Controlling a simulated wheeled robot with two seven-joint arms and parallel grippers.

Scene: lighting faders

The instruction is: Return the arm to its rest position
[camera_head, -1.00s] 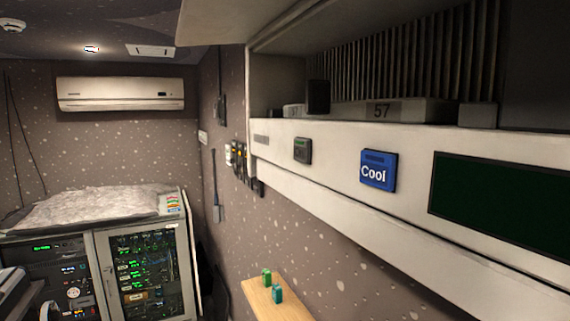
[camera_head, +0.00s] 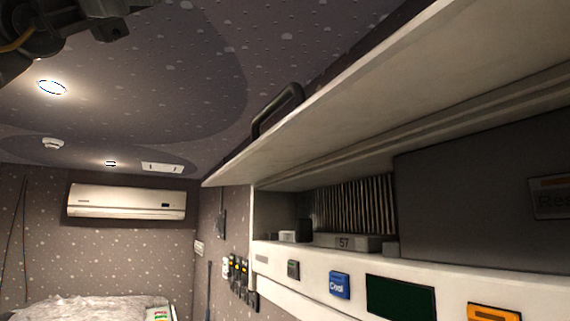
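A dark mechanical part of my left arm, with a yellow cable on it, comes in at the top left corner, up against the ceiling. Its end is cut off by the top edge, so I cannot make out the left gripper's fingertips or whether it holds anything. My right arm and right gripper are not in view.
A raised cabinet door (camera_head: 400,85) with a dark handle (camera_head: 277,108) juts across the upper right. Below it, the white panel carries a blue Cool button (camera_head: 340,285) and a dark green screen (camera_head: 400,297). An air conditioner (camera_head: 126,201) hangs on the back wall.

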